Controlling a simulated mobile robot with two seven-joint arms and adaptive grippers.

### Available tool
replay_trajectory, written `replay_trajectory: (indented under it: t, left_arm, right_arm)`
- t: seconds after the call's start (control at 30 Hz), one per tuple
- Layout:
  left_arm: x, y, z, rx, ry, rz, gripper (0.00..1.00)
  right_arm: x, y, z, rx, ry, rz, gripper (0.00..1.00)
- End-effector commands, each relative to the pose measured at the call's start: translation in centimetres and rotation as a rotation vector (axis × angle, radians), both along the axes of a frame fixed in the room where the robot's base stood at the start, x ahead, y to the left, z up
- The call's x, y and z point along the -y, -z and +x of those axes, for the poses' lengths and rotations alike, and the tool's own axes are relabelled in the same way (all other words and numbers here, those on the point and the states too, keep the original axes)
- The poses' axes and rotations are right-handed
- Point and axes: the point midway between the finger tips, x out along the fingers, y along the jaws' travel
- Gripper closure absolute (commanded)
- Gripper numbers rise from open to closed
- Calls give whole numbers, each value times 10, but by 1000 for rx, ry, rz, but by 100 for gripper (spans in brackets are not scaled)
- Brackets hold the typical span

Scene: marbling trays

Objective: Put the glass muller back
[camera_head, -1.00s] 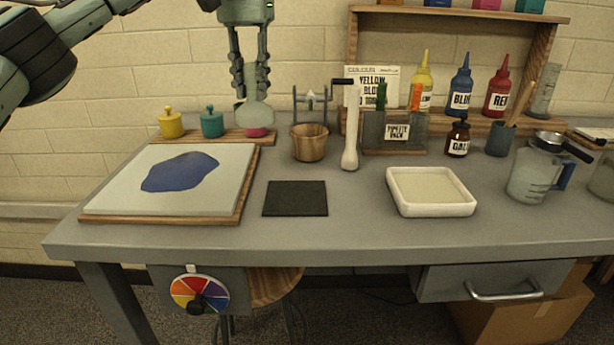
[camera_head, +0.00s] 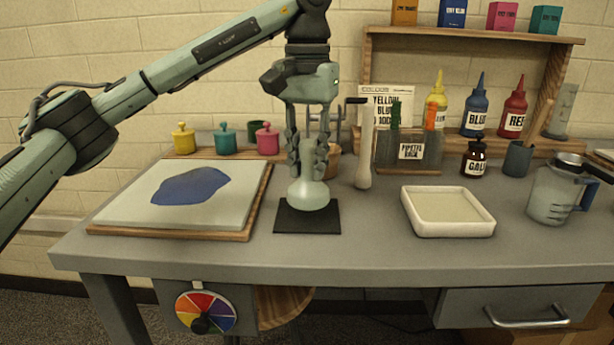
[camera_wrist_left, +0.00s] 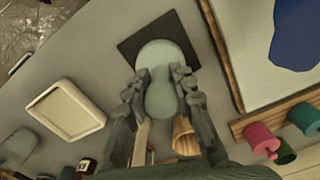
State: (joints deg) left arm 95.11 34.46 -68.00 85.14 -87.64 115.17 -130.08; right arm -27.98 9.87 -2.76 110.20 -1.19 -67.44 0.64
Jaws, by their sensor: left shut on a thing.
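The glass muller (camera_head: 309,194) is a pale green, translucent tool with a wide round base and a narrower neck. My left gripper (camera_head: 307,170) is shut on its neck, pointing down, with the muller upright. The muller's base is over the black square mat (camera_head: 292,222); I cannot tell for sure whether it touches. In the left wrist view the muller (camera_wrist_left: 161,68) sits between the fingertips (camera_wrist_left: 160,88), its base covering part of the black mat (camera_wrist_left: 131,45). My right gripper is not in view.
A slab with blue paint (camera_head: 112,207) lies left of the mat. A white tray (camera_head: 418,224) stands to the right. A white pestle-like tool (camera_head: 364,150) and a wooden pot (camera_head: 333,160), partly hidden, are behind. Yellow, teal and pink lidded pots line the back left.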

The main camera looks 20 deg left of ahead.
Motion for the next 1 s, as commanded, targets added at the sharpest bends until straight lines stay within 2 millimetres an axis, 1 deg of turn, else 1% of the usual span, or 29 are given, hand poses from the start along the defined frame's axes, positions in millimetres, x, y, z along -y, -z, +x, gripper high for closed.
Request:
replay_trajectory:
  t: [0.03,0.13,0.5,0.53,0.67,0.7,1.0]
  left_arm:
    - [0,10,0,-2,0,0,100]
    - [0,21,0,-1,0,0,100]
    - [0,27,0,2,0,0,100]
    - [0,27,0,0,0,1,74]
    - [0,27,0,0,0,1,57]
    - [0,27,0,0,0,1,55]
    - [0,24,0,0,0,0,55]
  right_arm:
    - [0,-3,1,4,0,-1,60]
    - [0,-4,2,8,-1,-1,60]
    - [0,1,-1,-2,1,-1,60]
    - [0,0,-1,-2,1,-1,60]
    - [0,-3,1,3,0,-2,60]
    - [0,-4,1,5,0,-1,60]
    - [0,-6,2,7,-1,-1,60]
